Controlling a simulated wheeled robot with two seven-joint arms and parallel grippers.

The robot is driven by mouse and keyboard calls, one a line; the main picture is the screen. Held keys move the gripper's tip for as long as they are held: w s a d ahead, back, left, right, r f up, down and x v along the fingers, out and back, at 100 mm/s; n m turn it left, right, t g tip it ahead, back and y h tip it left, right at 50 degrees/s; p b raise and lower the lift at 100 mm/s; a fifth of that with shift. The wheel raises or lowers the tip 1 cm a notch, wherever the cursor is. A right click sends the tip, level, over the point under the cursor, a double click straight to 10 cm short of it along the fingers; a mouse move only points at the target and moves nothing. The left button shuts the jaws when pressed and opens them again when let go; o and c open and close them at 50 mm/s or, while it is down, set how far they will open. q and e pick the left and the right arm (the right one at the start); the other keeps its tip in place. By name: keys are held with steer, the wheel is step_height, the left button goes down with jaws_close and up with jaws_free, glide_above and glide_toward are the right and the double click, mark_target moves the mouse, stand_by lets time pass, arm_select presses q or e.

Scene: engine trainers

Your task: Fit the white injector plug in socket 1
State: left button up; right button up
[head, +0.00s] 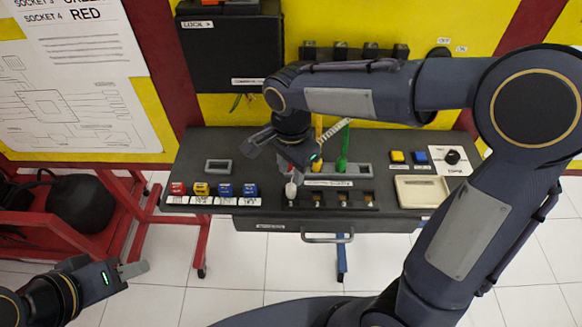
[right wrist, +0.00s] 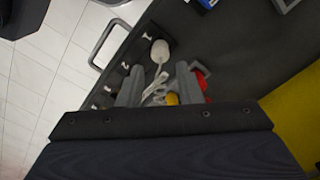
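The white injector plug (head: 291,190) stands at the left end of the dark socket strip (head: 330,206), at the first position. It also shows in the right wrist view (right wrist: 160,50), where a pale stem runs from it back between my fingers. How deep it sits cannot be told. My right gripper (right wrist: 159,88) is open, its fingers on either side of the stem with visible gaps, the plug's head just beyond the fingertips. In the head view my right gripper (head: 278,158) is above and behind the plug. My left gripper (head: 126,268) hangs at the lower left, away from the table; its opening is unclear.
Behind the strip a grey rack (head: 355,170) holds a green plug (head: 342,163), with yellow and red ones partly hidden. Several coloured blocks (head: 201,189) stand at the table's left. A beige tray (head: 422,192) lies at the right. A drawer handle (head: 327,238) juts out in front.

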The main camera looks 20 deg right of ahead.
steer(key=shift+r, duration=0.1)
steer(key=shift+r+p, duration=0.25)
steer(key=shift+p, duration=0.05)
steer(key=o, duration=0.6)
step_height(320, 180, up, 8)
steer(key=shift+f, duration=0.15)
stand_by(0.3)
steer(key=s+d+f+n+t+y, duration=0.1)
steer(key=s+d+n+t, duration=0.1)
steer(key=s, duration=0.3)
steer(key=s+d+f+n+t+y, duration=0.1)
steer(key=s+d+f+n, duration=0.1)
steer(key=s+d+n, duration=0.2)
steer(key=s+d+f+n+t+y, duration=0.1)
steer(key=s+d+n+t, duration=0.1)
steer(key=s, duration=0.5)
steer(key=shift+s+d+f+n+t+y, duration=0.1)
steer(key=shift+d+f+n+t+y, duration=0.15)
steer(key=shift+n, duration=0.4)
steer(key=shift+d+f+n+t+y, duration=0.15)
steer(key=shift+d+n, duration=0.2)
steer(key=shift+n, duration=0.3)
